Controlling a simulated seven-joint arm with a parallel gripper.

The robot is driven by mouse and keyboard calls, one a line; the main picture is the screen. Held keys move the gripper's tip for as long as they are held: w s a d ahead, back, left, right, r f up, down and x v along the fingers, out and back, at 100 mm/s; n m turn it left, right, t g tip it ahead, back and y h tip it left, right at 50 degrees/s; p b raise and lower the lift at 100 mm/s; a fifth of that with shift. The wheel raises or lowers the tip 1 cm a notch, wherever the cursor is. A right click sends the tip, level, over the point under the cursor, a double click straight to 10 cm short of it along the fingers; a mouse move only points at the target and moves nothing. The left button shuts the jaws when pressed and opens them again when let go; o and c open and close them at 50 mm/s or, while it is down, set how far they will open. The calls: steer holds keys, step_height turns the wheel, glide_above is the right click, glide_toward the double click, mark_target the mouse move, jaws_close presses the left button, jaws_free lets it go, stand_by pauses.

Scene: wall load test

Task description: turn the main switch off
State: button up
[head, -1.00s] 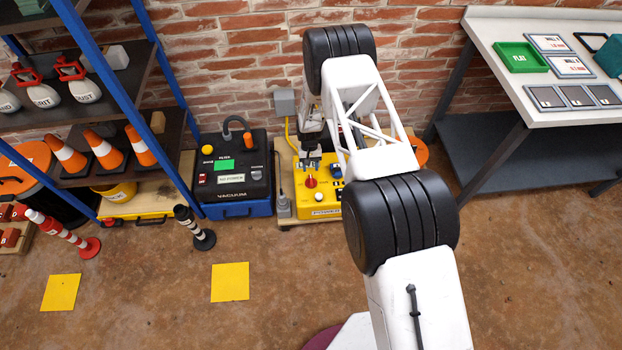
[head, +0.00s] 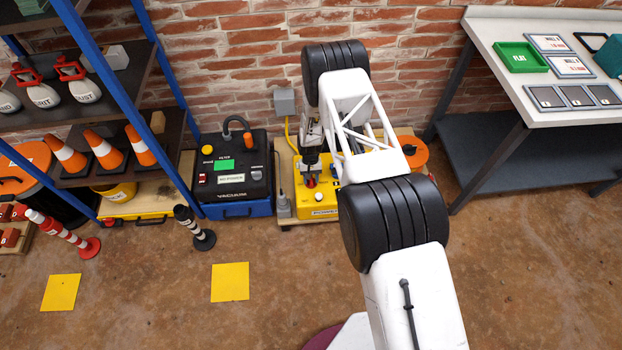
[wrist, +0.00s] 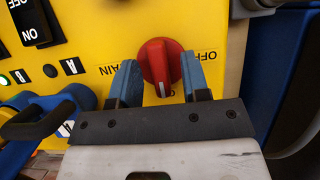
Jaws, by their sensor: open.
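The main switch is a red rotary knob (wrist: 158,64) on a yellow panel (wrist: 110,20), with upside-down "MAIN" lettering to its left and "OFF" to its right in the wrist view. Its white pointer line points toward the bottom of that view, at a label mostly hidden by my gripper, not at OFF. My gripper (wrist: 158,72) is open, with one blue finger on each side of the knob. I cannot tell whether either finger touches it. In the head view the knob (head: 310,183) is partly covered by my gripper (head: 309,177) on the yellow power box (head: 318,214).
A black ON/OFF rocker (wrist: 36,20), a lit green lamp (wrist: 3,80) and blue plugs (wrist: 75,97) are left of the knob in the wrist view. The vacuum unit (head: 233,180) stands left of the power box. A white knob (head: 319,197) is in front of the switch.

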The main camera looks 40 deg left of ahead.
jaws_close()
steer(key=shift+n, duration=0.3)
steer(key=n, duration=0.2)
steer(key=n+t+h, duration=0.1)
steer(key=n, duration=0.1)
steer(key=shift+s+a+t, duration=0.1)
steer(key=shift+t, duration=0.2)
steer(key=n, duration=0.2)
steer(key=n+t, duration=0.1)
steer(key=n, duration=0.1)
steer(key=shift+n+t, duration=0.3)
steer(key=n+t, duration=0.1)
steer(key=n, duration=0.2)
steer(key=shift+s+n+t, duration=0.1)
steer(key=shift+n+t, duration=0.2)
steer(key=shift+n, duration=0.1)
steer(key=n, duration=0.2)
steer(key=n+t+y, duration=0.1)
steer(key=n, duration=0.2)
steer(key=shift+t, duration=0.3)
